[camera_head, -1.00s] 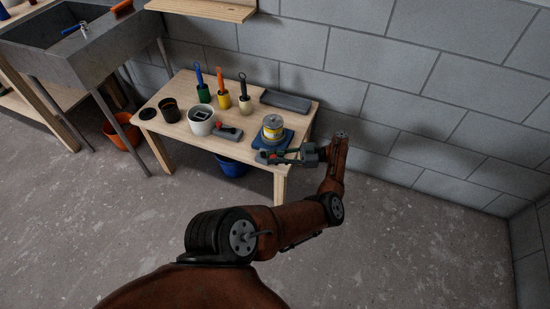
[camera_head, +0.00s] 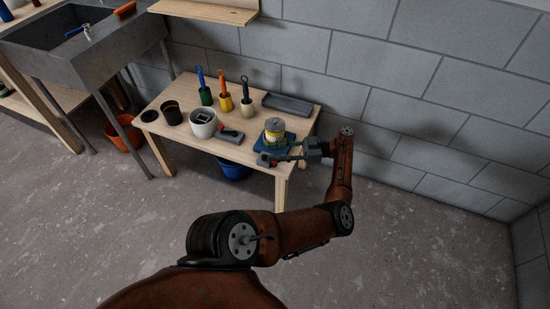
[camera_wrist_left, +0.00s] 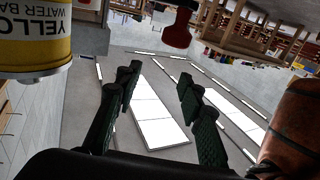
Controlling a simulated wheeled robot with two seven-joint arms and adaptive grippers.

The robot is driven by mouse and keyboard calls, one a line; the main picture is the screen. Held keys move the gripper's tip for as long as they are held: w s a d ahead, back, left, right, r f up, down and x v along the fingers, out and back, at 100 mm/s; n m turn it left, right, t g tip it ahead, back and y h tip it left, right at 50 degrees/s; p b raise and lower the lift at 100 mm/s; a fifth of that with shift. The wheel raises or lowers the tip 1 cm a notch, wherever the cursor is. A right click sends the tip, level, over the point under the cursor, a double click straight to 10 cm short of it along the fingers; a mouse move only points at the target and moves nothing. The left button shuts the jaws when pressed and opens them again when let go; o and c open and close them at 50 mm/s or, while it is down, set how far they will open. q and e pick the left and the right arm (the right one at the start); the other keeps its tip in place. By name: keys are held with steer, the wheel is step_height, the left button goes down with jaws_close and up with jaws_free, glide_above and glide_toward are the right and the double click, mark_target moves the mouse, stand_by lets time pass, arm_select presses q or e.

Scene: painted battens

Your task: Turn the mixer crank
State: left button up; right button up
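The can also fills the upper left of the left wrist view (camera_wrist_left: 35,38). A red crank knob (camera_head: 272,162) shows at the mixer's front, partly hidden by my fingers. In the left wrist view the red knob (camera_wrist_left: 177,30) is at the top, beyond the fingertips and apart from them. My left gripper (camera_head: 279,156) is beside the mixer; the wrist view shows its two fingers (camera_wrist_left: 158,80) apart with nothing between them. My right gripper is out of view.
A block wall is behind. The floor in front is clear.

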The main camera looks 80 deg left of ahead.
arm_select(q)
step_height(320, 180, up, 5)
steer(key=shift+r, duration=0.1)
stand_by(0.7)
